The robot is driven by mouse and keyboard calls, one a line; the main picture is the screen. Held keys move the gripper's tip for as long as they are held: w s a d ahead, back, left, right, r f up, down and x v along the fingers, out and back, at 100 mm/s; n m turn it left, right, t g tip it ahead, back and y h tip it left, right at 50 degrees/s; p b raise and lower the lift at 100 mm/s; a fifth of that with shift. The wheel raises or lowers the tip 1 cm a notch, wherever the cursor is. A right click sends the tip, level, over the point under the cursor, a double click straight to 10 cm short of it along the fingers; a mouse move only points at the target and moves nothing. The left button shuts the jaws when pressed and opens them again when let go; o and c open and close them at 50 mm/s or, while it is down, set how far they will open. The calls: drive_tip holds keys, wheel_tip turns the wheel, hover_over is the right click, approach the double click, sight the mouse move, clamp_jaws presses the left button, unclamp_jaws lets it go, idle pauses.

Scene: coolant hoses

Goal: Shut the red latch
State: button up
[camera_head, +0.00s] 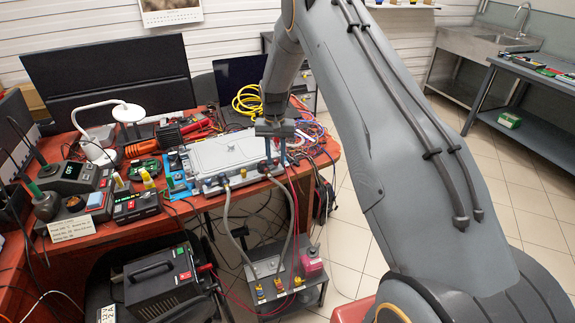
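A light grey box (228,153) with a flat lid lies on the red workbench. Two grey hoses run from dark fittings on its front edge; the left fitting (224,181) is clear of my arm. The hoses hang down to a low grey cart (285,300) with small yellow and orange connectors (279,285). My gripper (275,153) points down at the right end of the box, close to the right hose fitting (264,168). Its fingers are small and partly merge with what is behind, so their opening is unclear. I cannot make out the red latch for certain.
Power units and a desk lamp (127,112) crowd the bench's left side. A coiled yellow hose (247,100) and loose red and blue wires lie beyond the box. A black charger (160,282) stands below at left. The tiled floor (500,190) at right is free.

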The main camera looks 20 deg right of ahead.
sight(276, 160)
drive_tip(key=n+p, duration=0.2)
drive_tip(key=shift+a+r+n, duration=0.15)
drive_tip(key=shift+r+n, duration=0.05)
drive_tip(key=shift+n, duration=0.1)
drive_tip(key=n+p, duration=0.3)
wheel_tip(276, 160, up, 8)
drive_tip(key=b, duration=0.3)
drive_tip(key=shift+w+f, duration=0.1)
drive_tip(key=shift+f, duration=0.1)
drive_tip(key=s+r+b, duration=0.2)
drive_tip(key=s+r, duration=0.1)
drive_tip(key=s, duration=1.1)
drive_tip(key=s+r+m+b, duration=0.1)
drive_tip(key=s+r+b, duration=0.1)
drive_tip(key=s, duration=1.3)
drive_tip(key=shift+r+t, duration=0.4)
drive_tip(key=shift+r, duration=0.2)
